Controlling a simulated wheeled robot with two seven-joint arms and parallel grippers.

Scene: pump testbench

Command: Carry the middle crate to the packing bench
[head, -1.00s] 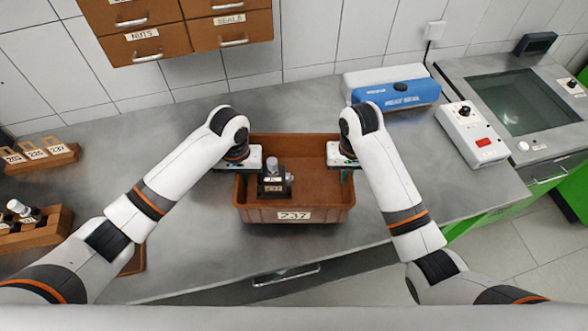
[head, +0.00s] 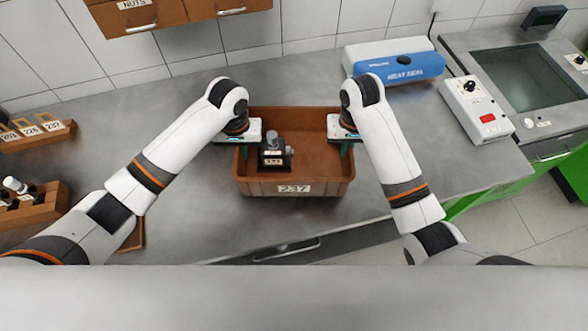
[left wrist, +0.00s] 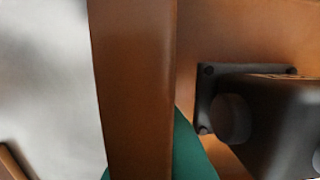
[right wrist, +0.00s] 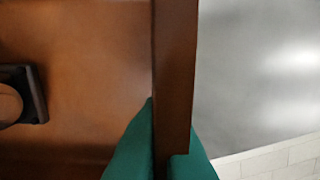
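The brown crate (head: 293,188) labelled 237 is in the middle of the head view, over the grey bench. A dark pump unit (head: 273,156) with a silver top sits inside it at the left. My left gripper (head: 241,148) is shut on the crate's left wall, which runs between its teal fingers in the left wrist view (left wrist: 135,80). My right gripper (head: 345,150) is shut on the right wall, between its fingers in the right wrist view (right wrist: 174,80). The crate looks level. I cannot tell whether its underside touches the bench.
A blue and white heat sealer (head: 400,65) stands behind on the right. A white control box (head: 476,108) and a dark-windowed machine (head: 530,78) are further right. Wooden card and part holders (head: 40,205) lie at the left. Brown drawers (head: 165,12) hang above. Bare bench (head: 150,100) lies left of the crate.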

